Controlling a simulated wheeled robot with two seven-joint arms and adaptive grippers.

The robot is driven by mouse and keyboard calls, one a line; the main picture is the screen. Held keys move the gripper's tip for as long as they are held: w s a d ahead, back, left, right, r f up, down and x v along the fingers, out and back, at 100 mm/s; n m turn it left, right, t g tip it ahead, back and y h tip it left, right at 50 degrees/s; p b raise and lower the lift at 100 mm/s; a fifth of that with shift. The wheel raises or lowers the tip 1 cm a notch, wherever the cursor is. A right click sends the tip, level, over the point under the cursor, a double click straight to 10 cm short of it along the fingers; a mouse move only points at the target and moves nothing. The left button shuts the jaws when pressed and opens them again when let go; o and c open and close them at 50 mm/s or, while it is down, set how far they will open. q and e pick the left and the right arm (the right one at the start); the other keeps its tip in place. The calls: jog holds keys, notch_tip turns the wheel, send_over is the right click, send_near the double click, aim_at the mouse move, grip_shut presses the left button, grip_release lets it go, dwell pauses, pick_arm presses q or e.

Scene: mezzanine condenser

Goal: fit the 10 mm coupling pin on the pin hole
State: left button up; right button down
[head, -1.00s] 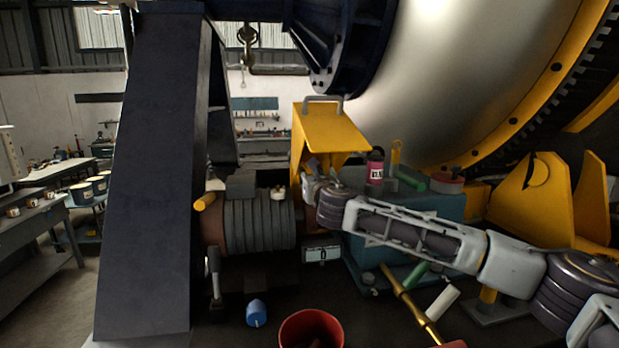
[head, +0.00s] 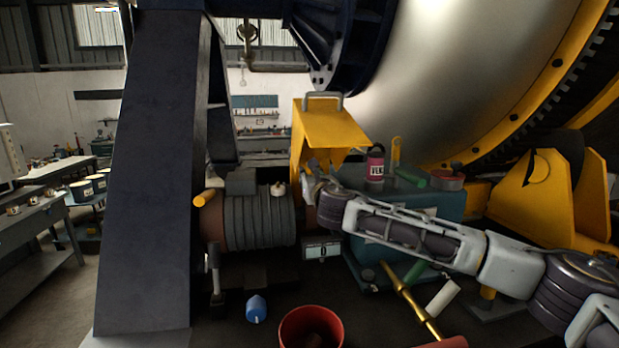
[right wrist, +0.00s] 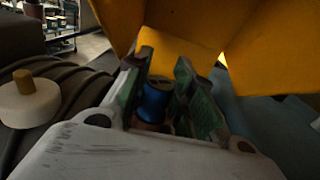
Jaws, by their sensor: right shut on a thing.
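My right gripper (head: 316,172) is under the yellow hood (head: 328,126), between the motor and the teal housing, and is partly hidden by the hood. In the right wrist view its two green-padded fingers (right wrist: 164,78) stand on either side of a blue cylindrical piece (right wrist: 156,98) with a dark top, and are shut on it. I cannot tell for sure that this piece is the 10 mm coupling pin. The pin hole is not visible. My left gripper is not in view.
A ribbed motor (head: 258,220) stands left of the gripper, a teal housing (head: 445,208) right of it. A pink-labelled can (head: 375,164) is on the housing. A red bucket (head: 311,323), a blue object (head: 256,309) and a brass rod (head: 410,302) lie in front. A dark column (head: 150,180) rises at left.

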jog(key=shift+f, duration=0.1)
jog(key=c, duration=1.1)
grip_release()
jog(key=shift+c, duration=0.2)
jog(key=shift+s, duration=0.15)
jog(key=shift+v, duration=1)
jog(key=v, duration=0.9)
jog(key=shift+s+d, duration=0.25)
jog(key=shift+d, duration=0.05)
jog(key=shift+f, duration=0.15)
